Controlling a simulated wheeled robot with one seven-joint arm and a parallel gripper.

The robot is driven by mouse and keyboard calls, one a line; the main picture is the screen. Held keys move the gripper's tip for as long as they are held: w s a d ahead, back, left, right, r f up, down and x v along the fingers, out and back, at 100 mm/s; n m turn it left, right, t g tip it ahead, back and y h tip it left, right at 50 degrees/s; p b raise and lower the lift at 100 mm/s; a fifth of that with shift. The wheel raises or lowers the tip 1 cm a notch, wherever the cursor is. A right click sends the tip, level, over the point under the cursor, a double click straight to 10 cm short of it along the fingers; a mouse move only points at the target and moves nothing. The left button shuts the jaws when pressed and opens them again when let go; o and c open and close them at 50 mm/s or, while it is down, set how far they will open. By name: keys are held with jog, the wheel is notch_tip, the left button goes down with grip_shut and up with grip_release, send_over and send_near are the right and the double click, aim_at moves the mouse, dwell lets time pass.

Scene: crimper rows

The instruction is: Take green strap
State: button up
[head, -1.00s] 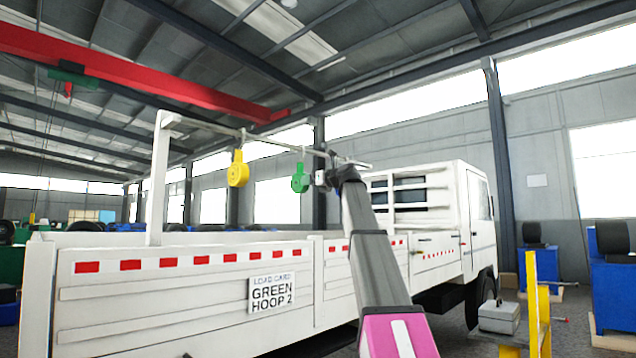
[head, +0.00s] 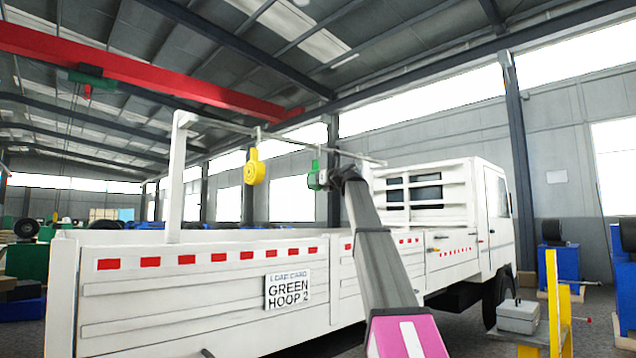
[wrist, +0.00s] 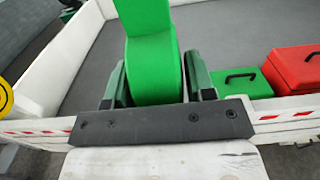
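The green strap (head: 313,176) hangs from the overhead rail above the truck bed, on the right of a yellow strap. In the head view my gripper (head: 324,179) is right beside the green strap and partly in front of it. In the wrist view the green strap (wrist: 154,70) stands between the two spread fingers of my gripper (wrist: 158,85), one finger on each side. The gaps at the fingers are very small, and I cannot tell whether they touch it.
The yellow strap (head: 255,172) hangs to the left on the same rail (head: 285,141). The truck's side wall (head: 200,290) bears a card (head: 287,290) reading "GREEN HOOP 2". A green box (wrist: 240,82) and a red box (wrist: 295,70) show at the right in the wrist view.

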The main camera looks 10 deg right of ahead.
jog(key=c, duration=0.7)
jog(key=shift+r, duration=0.1)
jog(key=shift+r, duration=0.1)
jog(key=shift+r, duration=1.55)
jog(key=v, duration=1.2)
